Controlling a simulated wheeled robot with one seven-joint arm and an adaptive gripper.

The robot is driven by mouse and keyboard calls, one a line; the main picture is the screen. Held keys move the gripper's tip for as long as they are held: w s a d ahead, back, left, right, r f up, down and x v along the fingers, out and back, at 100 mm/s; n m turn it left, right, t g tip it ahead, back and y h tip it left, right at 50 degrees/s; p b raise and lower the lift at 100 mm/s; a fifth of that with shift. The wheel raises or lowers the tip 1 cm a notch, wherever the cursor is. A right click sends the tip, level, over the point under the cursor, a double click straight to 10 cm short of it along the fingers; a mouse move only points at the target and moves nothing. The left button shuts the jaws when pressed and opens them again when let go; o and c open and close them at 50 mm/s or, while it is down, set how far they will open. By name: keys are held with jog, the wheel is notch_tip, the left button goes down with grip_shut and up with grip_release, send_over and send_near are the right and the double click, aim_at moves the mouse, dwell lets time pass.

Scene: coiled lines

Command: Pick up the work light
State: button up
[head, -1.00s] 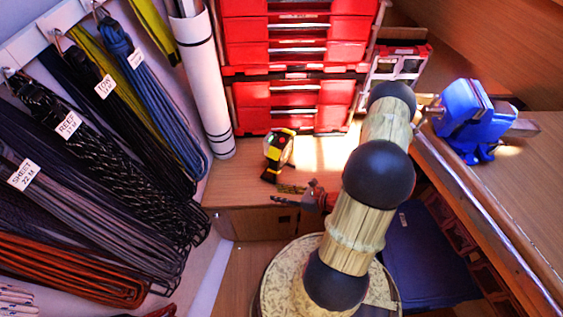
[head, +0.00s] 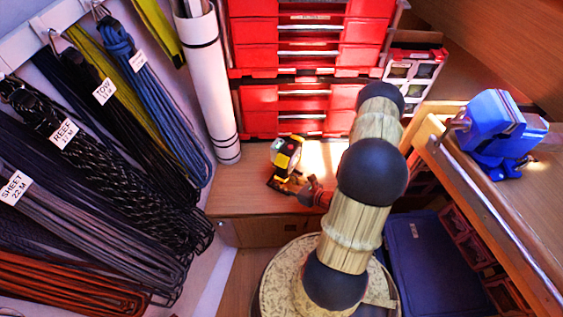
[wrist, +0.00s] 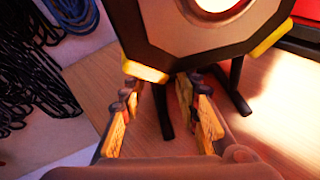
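The work light (head: 287,156), yellow and black, stands on the wooden surface in front of the red drawers. In the wrist view its dark body with yellow corners (wrist: 190,35) fills the top, its lens partly cut off. My gripper (head: 292,187) is low at the front of the light, by its stand. In the wrist view my gripper (wrist: 163,112) has its two yellow-padded fingers apart. A black leg of the stand shows between them, and another leg is to the right. I cannot tell whether the fingers touch the light.
Red drawer units (head: 300,65) rise behind. A white roll (head: 207,90) stands at the left beside hanging coiled lines (head: 85,160). A blue vise (head: 496,128) sits on the wooden bench at the right. A blue box (head: 428,260) is below the bench.

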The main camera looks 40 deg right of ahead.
jog(key=shift+w+f, duration=0.1)
jog(key=shift+w, duration=0.15)
jog(key=shift+c, duration=1.2)
grip_shut()
jog(key=shift+d, duration=0.1)
